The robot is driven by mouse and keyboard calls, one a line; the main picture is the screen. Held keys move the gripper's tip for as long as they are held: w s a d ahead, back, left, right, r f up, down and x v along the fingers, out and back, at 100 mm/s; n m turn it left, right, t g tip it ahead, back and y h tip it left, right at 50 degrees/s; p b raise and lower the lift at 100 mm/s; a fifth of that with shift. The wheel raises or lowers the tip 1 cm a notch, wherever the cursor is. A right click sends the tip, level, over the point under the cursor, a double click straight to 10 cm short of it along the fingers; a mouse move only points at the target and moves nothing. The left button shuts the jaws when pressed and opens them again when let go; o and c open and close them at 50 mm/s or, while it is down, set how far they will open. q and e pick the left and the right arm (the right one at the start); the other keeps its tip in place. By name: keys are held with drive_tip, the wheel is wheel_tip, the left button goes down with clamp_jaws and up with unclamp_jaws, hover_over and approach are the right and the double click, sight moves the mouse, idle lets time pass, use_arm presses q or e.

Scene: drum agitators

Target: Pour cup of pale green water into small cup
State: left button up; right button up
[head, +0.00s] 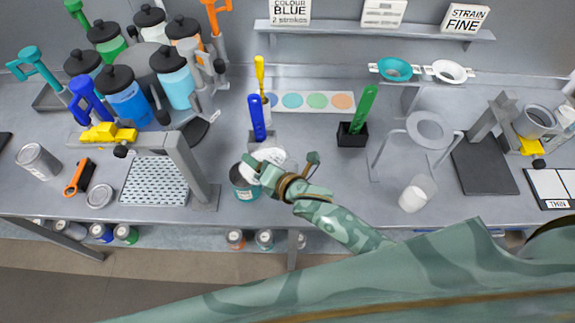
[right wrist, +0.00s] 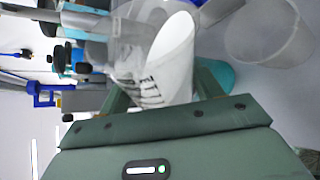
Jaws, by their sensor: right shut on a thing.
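My right gripper (head: 266,172) reaches in from the lower right in the head view. In the head view the held cup (head: 270,156) is small and partly hidden by the gripper, close to a teal-labelled can (head: 245,190). A translucent whitish cup (head: 417,194) stands on the table to the right. My left gripper is not in view.
A blue brush in a holder (head: 258,120) and a green one (head: 362,110) stand behind the gripper. A metal post (head: 185,165) and perforated tray (head: 155,182) are to the left. A ring stand (head: 428,130) is at right. Bare table lies between the gripper and the whitish cup.

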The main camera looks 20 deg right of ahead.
drive_tip(key=shift+a, duration=0.1)
idle(0.5)
drive_tip(key=shift+b, duration=0.3)
drive_tip(key=shift+m, duration=0.3)
idle(0.5)
drive_tip(key=shift+y, duration=0.3)
drive_tip(key=shift+b, duration=0.3)
